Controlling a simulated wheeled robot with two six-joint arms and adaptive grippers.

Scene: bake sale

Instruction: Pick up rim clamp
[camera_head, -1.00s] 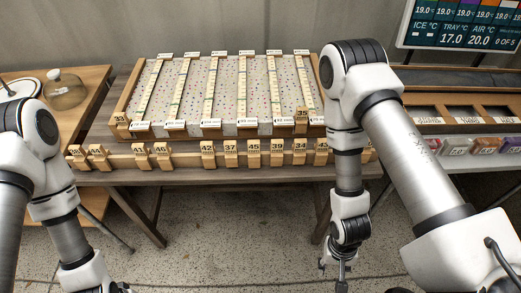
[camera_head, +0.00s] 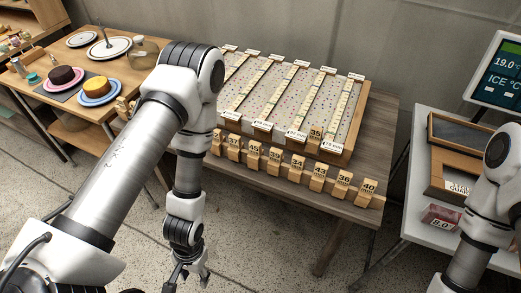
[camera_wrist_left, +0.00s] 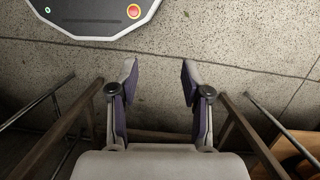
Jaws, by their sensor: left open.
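A wooden clamp marked 35 (camera_head: 316,132) stands on the front rim of the speckled tray (camera_head: 352,138), toward its right end. More wooden numbered clamps, such as 39 (camera_head: 274,160) and 40 (camera_head: 367,192), stand along the wooden rail in front. My left gripper (camera_head: 190,279) hangs over the floor, below and left of the rail and well apart from the clamps. The left wrist view shows it open and empty (camera_wrist_left: 160,80), with no clamp in sight. My left forearm hides the left end of the rail and part of the tray. My right gripper is out of the picture.
The wooden table (camera_head: 385,110) carries the tray and rail. On the left, another table (camera_head: 38,82) holds cakes on plates and a glass dome. On the right, a white table (camera_head: 418,145) holds wooden-framed bins below a screen (camera_head: 500,75). Open floor lies in front.

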